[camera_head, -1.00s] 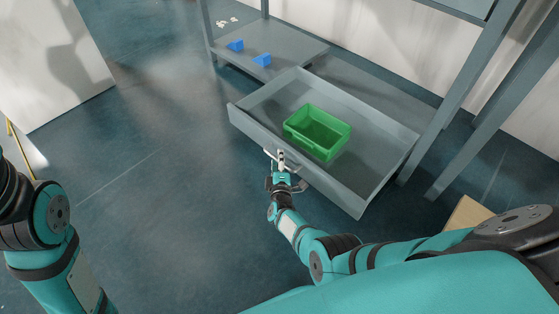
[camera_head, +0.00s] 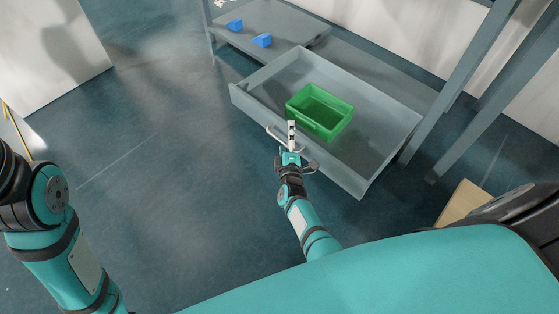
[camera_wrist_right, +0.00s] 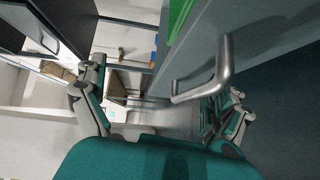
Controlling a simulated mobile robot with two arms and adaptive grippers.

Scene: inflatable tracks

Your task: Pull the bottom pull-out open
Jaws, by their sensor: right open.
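The bottom pull-out (camera_head: 378,164) is a grey drawer standing well out from the grey frame, with a green crate (camera_head: 318,112) inside. Its metal bar handle (camera_head: 274,132) is on the front panel. In the right wrist view the handle (camera_wrist_right: 222,75) shows large and near. My right gripper (camera_head: 291,150) is at the handle, its fingers open. In the wrist view the fingers (camera_wrist_right: 165,88) stand wide apart, one on each side of the handle; I cannot tell whether they touch it. My left arm shows at the left edge of the head view, but its gripper is out of view.
A low grey shelf (camera_head: 285,38) with two blue blocks (camera_head: 262,40) adjoins the drawer at the back left. Grey frame posts (camera_head: 462,85) stand on the right. A tan box (camera_head: 462,203) lies at the lower right. The floor (camera_head: 165,170) in front and left is clear.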

